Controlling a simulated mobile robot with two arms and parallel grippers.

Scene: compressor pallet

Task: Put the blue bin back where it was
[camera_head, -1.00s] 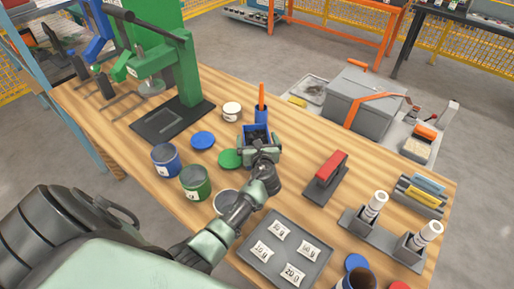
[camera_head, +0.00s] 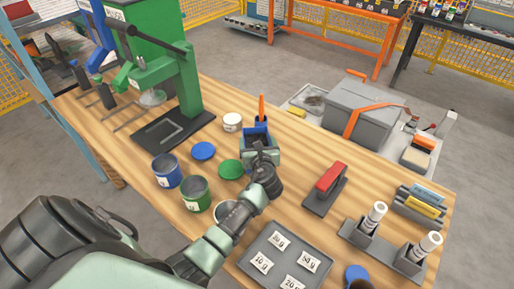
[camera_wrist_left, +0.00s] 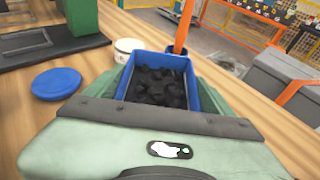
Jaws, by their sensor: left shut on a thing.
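The blue bin (camera_wrist_left: 190,80), filled with dark lumps, is in my left gripper. In the wrist view its rim shows between the green fingers, just beyond the gripper body. In the head view the bin (camera_head: 257,127) shows at the far side of my left gripper (camera_head: 259,145), which is shut on it over the wooden bench. A blue holder with an orange-handled tool (camera_head: 262,110) stands right behind the bin. Whether the bin touches the bench is hidden by the gripper. My right gripper is not in view.
A white tub (camera_head: 232,122), a blue lid (camera_head: 203,151) and a green lid (camera_head: 231,169) lie left of the bin. Blue (camera_head: 166,171) and green (camera_head: 196,194) cans stand nearer. A red-handled block (camera_head: 327,187) is right, a grey tray (camera_head: 284,259) in front. The green press (camera_head: 180,85) stands left.

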